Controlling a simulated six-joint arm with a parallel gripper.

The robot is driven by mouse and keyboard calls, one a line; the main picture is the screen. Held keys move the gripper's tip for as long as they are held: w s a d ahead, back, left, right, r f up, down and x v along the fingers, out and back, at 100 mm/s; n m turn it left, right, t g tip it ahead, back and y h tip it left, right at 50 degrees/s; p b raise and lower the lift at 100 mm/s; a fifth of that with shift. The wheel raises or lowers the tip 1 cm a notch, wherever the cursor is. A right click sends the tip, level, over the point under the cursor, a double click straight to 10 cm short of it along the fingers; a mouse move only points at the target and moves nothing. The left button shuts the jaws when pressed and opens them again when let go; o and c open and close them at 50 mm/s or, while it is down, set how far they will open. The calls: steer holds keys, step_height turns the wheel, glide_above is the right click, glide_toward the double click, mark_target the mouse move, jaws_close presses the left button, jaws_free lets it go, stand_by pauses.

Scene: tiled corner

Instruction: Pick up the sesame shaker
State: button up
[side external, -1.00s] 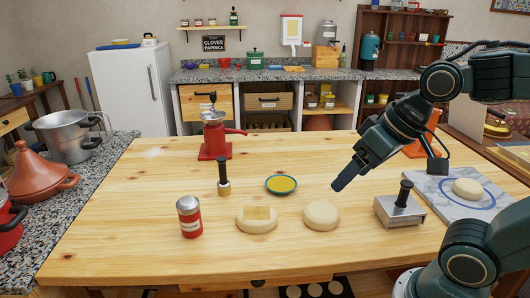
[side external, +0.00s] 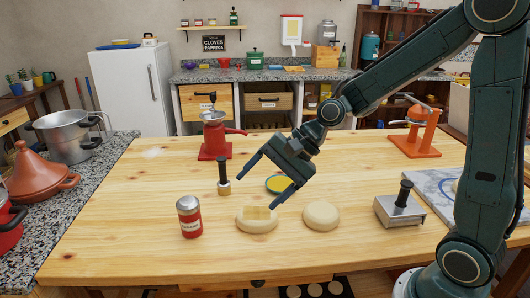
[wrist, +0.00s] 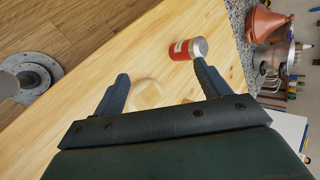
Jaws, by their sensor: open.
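The sesame shaker is probably the red cylinder with a pale label and grey metal lid (side external: 189,217), upright at the table's front left; its label is too small to read. It also shows in the wrist view (wrist: 182,50), beyond the fingertip on the right. My gripper (side external: 257,188) is open and empty, above the table and to the right of the shaker. Its fingers point down and left, apart from the shaker. In the wrist view my gripper (wrist: 160,80) has its two fingers spread wide, with a pale dough round between them.
A dough round with a block on it (side external: 257,223) lies right of the shaker, and a plain round (side external: 321,215) beyond it. A black-handled tool (side external: 223,178) stands behind the shaker. A yellow-centred dish (side external: 279,184) is partly behind my gripper. The wooden table (side external: 120,235) is clear left of the shaker.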

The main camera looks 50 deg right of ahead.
mark_target(189, 213)
steer(key=w+f+m+y, duration=0.1)
steer(key=w+f+m, duration=0.1)
steer(key=m, duration=0.1)
steer(key=w+f+m+t+y, duration=0.1)
steer(key=w+f+m, duration=0.1)
steer(key=w+m, duration=0.1)
steer(key=w+d+f+m+t+y, duration=0.1)
steer(key=w+f+m, duration=0.1)
steer(key=m, duration=0.3)
steer(key=shift+w+f+y, duration=0.3)
steer(key=shift+w+f, duration=0.05)
steer(key=shift+w, duration=0.15)
steer(key=shift+w+d+f+m+t, duration=0.2)
steer(key=shift+w+m+t, duration=0.1)
steer(key=shift+m, duration=0.25)
steer(key=shift+w+d+f+m+t, duration=0.2)
steer(key=shift+m+t, duration=0.1)
steer(key=shift+m, duration=0.25)
steer(key=shift+a, duration=0.2)
steer(key=x, duration=0.7)
steer(key=shift+w+a+f, duration=0.1)
steer(key=shift+w+a, duration=0.15)
steer(key=shift+a, duration=0.1)
steer(key=shift+w+a+f, duration=0.1)
steer(key=shift+w+a, duration=0.1)
steer(key=shift+r+x, duration=0.2)
steer(key=shift+x, duration=2.4)
steer(key=shift+a, duration=0.1)
